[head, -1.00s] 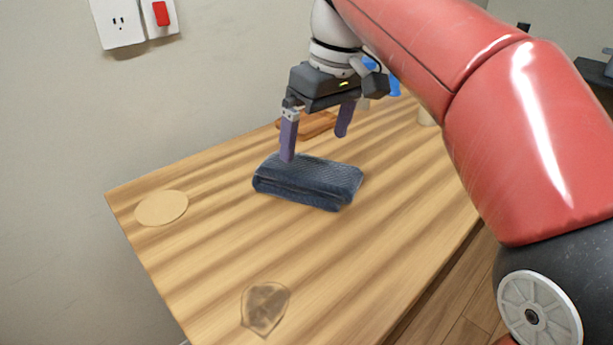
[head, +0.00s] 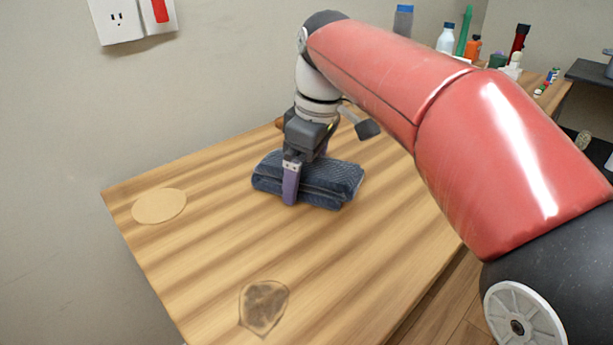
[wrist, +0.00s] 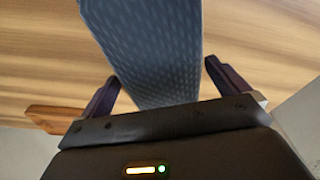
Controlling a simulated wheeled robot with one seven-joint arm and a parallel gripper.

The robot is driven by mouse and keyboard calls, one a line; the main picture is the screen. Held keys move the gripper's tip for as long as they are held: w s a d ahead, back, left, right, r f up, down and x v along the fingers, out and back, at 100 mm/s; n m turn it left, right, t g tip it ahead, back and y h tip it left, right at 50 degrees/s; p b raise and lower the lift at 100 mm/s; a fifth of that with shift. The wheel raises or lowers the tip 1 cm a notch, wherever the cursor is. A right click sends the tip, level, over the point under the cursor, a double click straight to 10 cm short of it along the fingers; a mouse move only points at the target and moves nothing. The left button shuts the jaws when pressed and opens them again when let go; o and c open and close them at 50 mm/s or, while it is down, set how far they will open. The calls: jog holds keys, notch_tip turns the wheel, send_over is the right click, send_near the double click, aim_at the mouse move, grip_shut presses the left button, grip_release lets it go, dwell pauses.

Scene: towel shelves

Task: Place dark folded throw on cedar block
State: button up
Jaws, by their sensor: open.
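The dark folded throw (head: 335,180) lies flat on the wooden table, a blue-black textured bundle. My gripper (head: 304,172) is down over its left part, with one purple finger in front of the throw and the other mostly hidden behind it. In the wrist view the throw (wrist: 155,55) runs between the two open fingers, with a visible gap at the right finger. A reddish-brown wooden slab, which looks like the cedar block (wrist: 52,118), shows at the left of the wrist view. In the head view my gripper hides nearly all of it.
A flat round tan disc (head: 159,206) lies near the table's left edge. A dark translucent flat piece (head: 264,305) lies near the front. Several bottles, including a white one (head: 446,38), stand at the far end. The wall runs close behind the table.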

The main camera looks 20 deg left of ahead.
jog(key=c, duration=1)
